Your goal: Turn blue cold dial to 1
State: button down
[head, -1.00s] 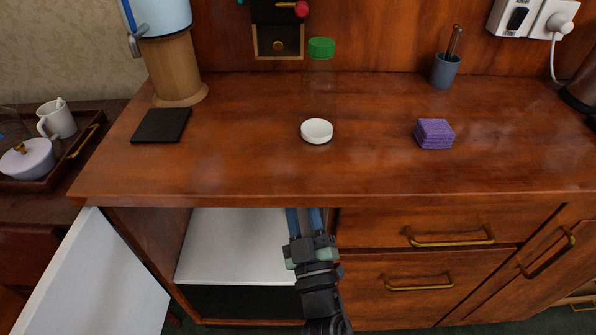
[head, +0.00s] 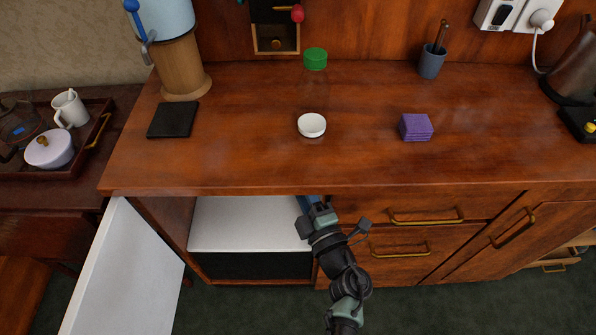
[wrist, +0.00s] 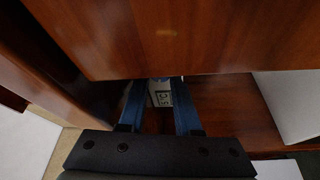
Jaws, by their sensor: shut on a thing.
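My gripper (head: 309,202) reaches into the open cabinet under the counter, near the right side of the opening. In the wrist view its two blue fingers (wrist: 160,100) close in on a small part under the cabinet's top edge. The fingers are shut on this part, which I take to be the blue cold dial; the blue fingers and the wooden edge hide most of it. A small white plate with dark marks (wrist: 163,98) shows between the fingers. The dial's pointer and setting cannot be read.
The white cabinet door (head: 127,270) stands open at left. The wooden counter (head: 230,165) overhangs the gripper. A white shelf (head: 245,224) lies inside the cabinet. Drawers with brass handles (head: 425,217) are at right. A white lid (head: 311,125) and purple sponge (head: 416,127) sit on top.

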jog(key=shift+n+p, duration=0.35)
jog(key=shift+n, duration=0.25)
jog(key=c, duration=0.6)
grip_release()
jog(key=shift+r, duration=0.15)
